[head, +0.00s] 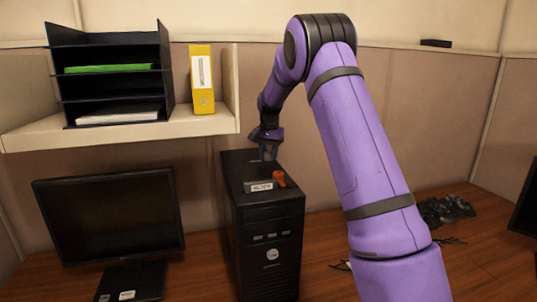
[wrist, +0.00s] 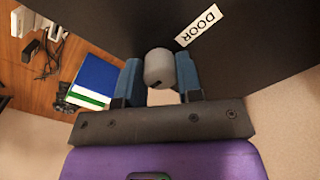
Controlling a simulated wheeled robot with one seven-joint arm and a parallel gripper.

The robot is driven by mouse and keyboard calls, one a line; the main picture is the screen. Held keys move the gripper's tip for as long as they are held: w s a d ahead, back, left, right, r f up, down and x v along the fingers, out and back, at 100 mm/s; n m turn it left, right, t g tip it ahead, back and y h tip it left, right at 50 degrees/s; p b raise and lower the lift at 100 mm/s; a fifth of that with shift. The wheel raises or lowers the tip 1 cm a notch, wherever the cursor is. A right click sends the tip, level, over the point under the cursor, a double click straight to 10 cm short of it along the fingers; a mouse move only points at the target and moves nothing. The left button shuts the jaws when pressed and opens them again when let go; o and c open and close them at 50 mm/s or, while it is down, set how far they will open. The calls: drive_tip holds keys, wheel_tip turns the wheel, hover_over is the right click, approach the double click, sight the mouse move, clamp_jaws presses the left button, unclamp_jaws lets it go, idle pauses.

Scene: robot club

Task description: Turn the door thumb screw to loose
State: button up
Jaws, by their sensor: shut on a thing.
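The door thumb screw (wrist: 159,67) is a grey rounded knob in the wrist view, beside a white label reading DOOR (wrist: 198,27) on the black computer case (wrist: 120,25). My gripper (wrist: 160,80) has its two blue fingers on either side of the knob and is shut on it. In the head view my gripper (head: 267,150) is at the back top edge of the computer case (head: 268,225). The thumb screw is hidden there. How far the screw is turned cannot be told.
An orange-red object (head: 279,179) and a small labelled block (head: 259,187) are on the case top. A monitor (head: 110,215) stands left of the case. A shelf (head: 120,130) with a black letter tray (head: 110,75) and yellow binder (head: 202,78) is above. Cables (head: 445,210) lie right.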

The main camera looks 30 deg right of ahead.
sight(269, 153)
drive_tip(key=shift+n, duration=0.4)
drive_tip(key=o, duration=0.9)
wheel_tip(269, 153, up, 11)
drive_tip(key=shift+s+d+f, duration=0.1)
idle(0.6)
